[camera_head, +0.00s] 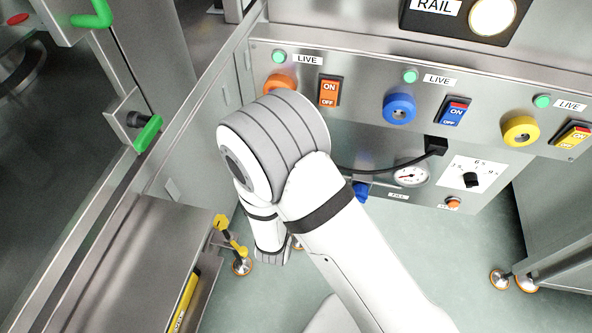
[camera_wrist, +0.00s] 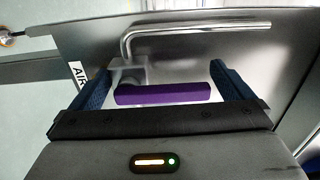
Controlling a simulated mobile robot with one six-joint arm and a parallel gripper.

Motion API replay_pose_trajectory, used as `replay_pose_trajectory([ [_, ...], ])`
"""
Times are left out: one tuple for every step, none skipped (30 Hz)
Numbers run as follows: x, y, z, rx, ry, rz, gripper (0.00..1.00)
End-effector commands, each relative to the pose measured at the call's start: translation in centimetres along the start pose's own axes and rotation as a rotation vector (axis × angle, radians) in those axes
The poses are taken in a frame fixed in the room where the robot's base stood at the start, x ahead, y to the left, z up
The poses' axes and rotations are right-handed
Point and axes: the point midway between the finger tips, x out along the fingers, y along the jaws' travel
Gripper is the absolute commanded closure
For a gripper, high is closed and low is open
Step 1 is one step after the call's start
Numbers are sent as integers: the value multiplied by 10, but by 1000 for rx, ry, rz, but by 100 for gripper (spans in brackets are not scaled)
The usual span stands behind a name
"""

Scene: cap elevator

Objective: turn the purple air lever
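The purple air lever (camera_wrist: 164,93) lies level across the middle of the wrist view, its bar attached to a grey fitting below a bent metal pipe (camera_wrist: 190,30). My gripper (camera_wrist: 152,78) is open, with one blue finger left of the lever and the other right of it. A gap shows between each finger and the lever's ends. I cannot tell whether the fingers reach to the lever's depth. An "AIR" label (camera_wrist: 78,74) is beside the left finger. In the head view my arm hides the lever and the gripper's fingers.
A control panel (camera_head: 360,90) with coloured sockets and switches is behind my arm. A gauge (camera_head: 411,174) and a dial (camera_head: 470,180) are below it. A metal bench (camera_head: 130,250) stands at the left, with a yellow-black lever (camera_head: 230,235) beside it. Open floor (camera_head: 440,250) shows at the right.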

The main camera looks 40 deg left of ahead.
Motion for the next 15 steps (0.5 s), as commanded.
replay_pose_trajectory([
  [0, 0, -1, 0, 3, 0, 0],
  [0, 0, -2, 0, 3, 0, 0],
  [0, 0, -2, 0, 4, 0, 0],
  [1, 0, -2, 0, 5, 0, 0],
  [0, 0, -2, -1, 5, 0, 0],
  [0, 0, -2, -1, 5, 0, 0],
  [-2, 0, -2, -1, 5, 1, 0],
  [-4, 0, -2, -1, 5, 1, 0],
  [-8, 0, -2, -2, 4, 1, 0],
  [-12, 0, -2, -2, 3, 1, 0],
  [-16, -1, -1, -2, 2, 2, 0],
  [-23, -1, -1, -3, 1, 2, 0],
  [-28, -1, -1, -3, 1, 2, 0],
  [-34, -1, -1, -3, 1, 2, 0],
  [-41, -1, -1, -2, 1, 2, 0],
])
